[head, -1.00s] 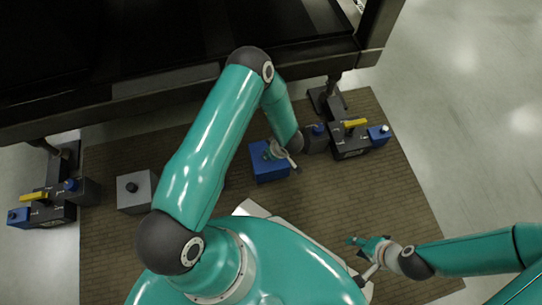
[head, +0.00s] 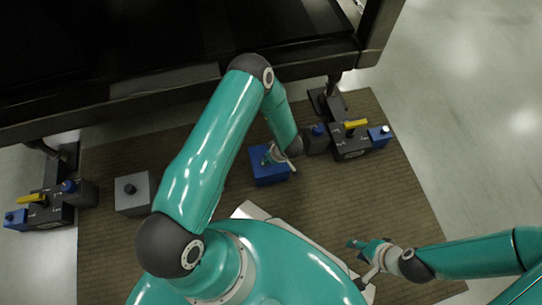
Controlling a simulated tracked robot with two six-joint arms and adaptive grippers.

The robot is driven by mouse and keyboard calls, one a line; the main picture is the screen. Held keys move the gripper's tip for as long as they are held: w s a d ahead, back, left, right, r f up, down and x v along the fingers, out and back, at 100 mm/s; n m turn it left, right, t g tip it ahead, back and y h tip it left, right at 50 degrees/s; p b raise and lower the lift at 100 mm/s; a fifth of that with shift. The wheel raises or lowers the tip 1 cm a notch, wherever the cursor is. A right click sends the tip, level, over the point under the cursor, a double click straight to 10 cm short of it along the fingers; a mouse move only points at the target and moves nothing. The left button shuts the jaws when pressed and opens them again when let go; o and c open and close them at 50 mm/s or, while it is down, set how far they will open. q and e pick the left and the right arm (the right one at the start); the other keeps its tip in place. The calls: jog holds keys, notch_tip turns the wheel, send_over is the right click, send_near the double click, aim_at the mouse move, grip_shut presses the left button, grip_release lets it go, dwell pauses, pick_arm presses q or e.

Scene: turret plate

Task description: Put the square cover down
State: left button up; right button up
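Two square block-like pieces lie in the middle area; I cannot tell for sure which is the square cover. The blue one (head: 266,177) is right under my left gripper (head: 280,159), whose hand hides part of its top. Whether the fingers close on it, and whether it rests on the mat, I cannot tell. The grey one (head: 144,203) has a black knob on top and stands on the mat at the left, apart from both grippers. My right gripper (head: 364,258) is open and empty over the mat at the lower right.
A brown mat (head: 340,205) covers the floor. A dark, heavy frame (head: 180,85) spans the back. Dark blocks with yellow bars and blue parts stand at the left (head: 52,215) and right (head: 350,148). The mat between the grey and blue pieces is partly hidden by my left arm.

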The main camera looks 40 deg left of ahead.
pick_arm(q)
jog(key=shift+r+p, duration=0.3)
jog(key=shift+r, duration=0.2)
jog(key=w+p+v, duration=0.1)
jog(key=p+v, duration=0.4)
jog(key=v, duration=0.5)
jog(key=s+d+r+m+h, duration=0.6)
jog(key=s+d+m+h, duration=0.2)
jog(key=s+d+m, duration=0.3)
jog(key=s+m, duration=0.2)
jog(key=s, duration=0.1)
jog(key=shift+d+r, duration=0.25)
jog(key=shift+r, duration=0.15)
